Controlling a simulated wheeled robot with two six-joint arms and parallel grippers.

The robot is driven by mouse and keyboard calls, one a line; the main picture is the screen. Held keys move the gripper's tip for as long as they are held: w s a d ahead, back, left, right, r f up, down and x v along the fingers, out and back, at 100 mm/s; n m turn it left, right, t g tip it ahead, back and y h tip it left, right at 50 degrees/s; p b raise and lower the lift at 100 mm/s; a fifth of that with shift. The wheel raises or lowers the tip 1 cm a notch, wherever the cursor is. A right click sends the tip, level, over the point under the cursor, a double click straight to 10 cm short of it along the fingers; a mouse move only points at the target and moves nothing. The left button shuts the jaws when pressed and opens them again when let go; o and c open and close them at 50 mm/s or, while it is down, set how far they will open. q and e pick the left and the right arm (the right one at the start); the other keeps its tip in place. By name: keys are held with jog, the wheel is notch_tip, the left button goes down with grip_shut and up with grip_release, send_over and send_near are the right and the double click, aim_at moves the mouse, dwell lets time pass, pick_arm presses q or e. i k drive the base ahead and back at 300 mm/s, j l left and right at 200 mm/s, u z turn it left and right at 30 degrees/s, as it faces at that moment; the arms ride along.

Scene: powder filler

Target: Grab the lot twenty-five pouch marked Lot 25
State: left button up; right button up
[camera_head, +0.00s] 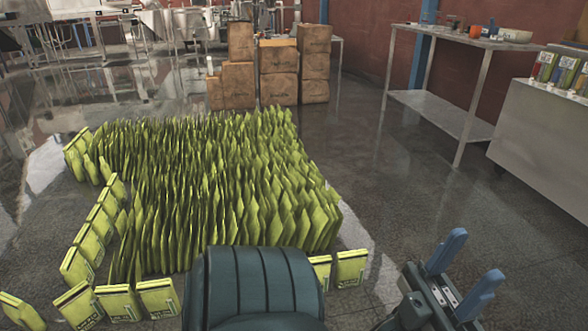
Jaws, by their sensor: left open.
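Many yellow-green pouches (225,185) stand packed in rows on the floor at centre left. Several more stand along the left edge and front of the block, such as a front pouch (157,298) with dark print. No lot number is readable at this size, so I cannot tell which pouch is Lot 25. My left gripper (476,258), with two blue fingers, is at the lower right. It is open and empty, to the right of a pouch (350,267) and apart from it. My right gripper is not in view. A dark green ribbed part at the bottom hides some front pouches.
Several brown cartons (275,72) are stacked behind the pouches. A metal table (450,40) with small items stands at the back right. A grey counter (540,140) at the right edge bears several labelled packs (563,70). The floor between pouches and counter is clear.

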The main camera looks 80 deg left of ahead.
aim_at(121, 304)
jog(key=u, duration=3.9)
jog(key=z, duration=0.45)
jog(key=i+j+z, duration=0.35)
jog(key=j+z, duration=0.15)
jog(key=i+j+z, duration=0.1)
jog(key=j+z, duration=0.15)
jog(key=j, duration=0.15)
jog(key=i+j+z, duration=0.1)
jog(key=j+z, duration=0.15)
jog(key=i+j, duration=0.1)
jog(key=j, duration=0.35)
jog(key=i+j, duration=0.1)
jog(key=j, duration=0.35)
jog(key=i+j, duration=0.1)
jog(key=j, duration=0.35)
jog(key=z, duration=0.05)
